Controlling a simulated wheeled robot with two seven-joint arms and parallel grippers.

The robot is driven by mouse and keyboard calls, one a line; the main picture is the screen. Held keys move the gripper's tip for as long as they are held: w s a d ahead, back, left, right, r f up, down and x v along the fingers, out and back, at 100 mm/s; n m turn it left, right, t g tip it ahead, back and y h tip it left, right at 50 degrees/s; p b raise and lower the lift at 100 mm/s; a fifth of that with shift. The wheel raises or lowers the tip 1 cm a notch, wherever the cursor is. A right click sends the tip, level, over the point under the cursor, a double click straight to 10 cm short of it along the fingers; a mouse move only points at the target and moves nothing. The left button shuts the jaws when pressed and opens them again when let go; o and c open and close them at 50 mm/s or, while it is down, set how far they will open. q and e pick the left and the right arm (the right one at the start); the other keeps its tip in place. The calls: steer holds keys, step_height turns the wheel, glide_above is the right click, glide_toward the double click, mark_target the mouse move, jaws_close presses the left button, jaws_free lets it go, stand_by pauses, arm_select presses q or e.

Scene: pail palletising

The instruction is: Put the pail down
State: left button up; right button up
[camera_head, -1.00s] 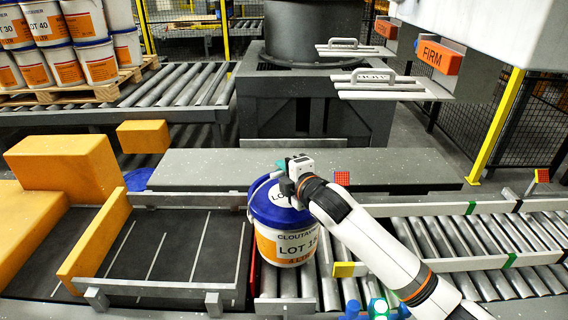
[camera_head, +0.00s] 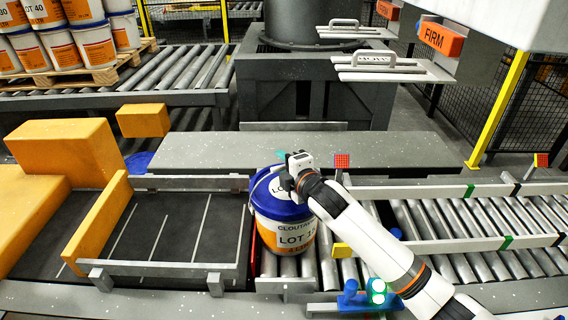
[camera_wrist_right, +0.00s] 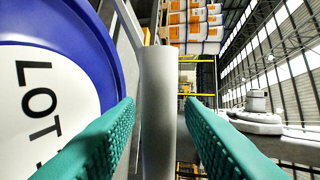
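The pail (camera_head: 285,235), white with a blue rim, orange band and LOT label, is upright over the near roller conveyor (camera_head: 330,262), at its left end. It appears to rest on the rollers, though its underside is hidden. My right gripper (camera_head: 284,164) is above the lid at the handle. In the right wrist view, its two teal fingers (camera_wrist_right: 160,115) stand either side of the grey handle grip (camera_wrist_right: 158,85), with narrow gaps showing. The lid (camera_wrist_right: 40,95) fills that view's left side. My left gripper is not in view.
A dark lined bed (camera_head: 170,228) with metal rails lies left of the pail, beside orange blocks (camera_head: 65,150). A grey slab (camera_head: 300,152) is behind. Stacked pails (camera_head: 65,45) stand on a pallet at upper left. The rollers right of my arm (camera_head: 480,225) are clear.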

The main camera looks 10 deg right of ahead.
steer(key=shift+r, duration=0.1)
steer(key=shift+s+d, duration=0.15)
steer(key=shift+s, duration=0.15)
steer(key=b+v, duration=0.1)
steer(key=v, duration=1)
steer(key=shift+s, duration=0.1)
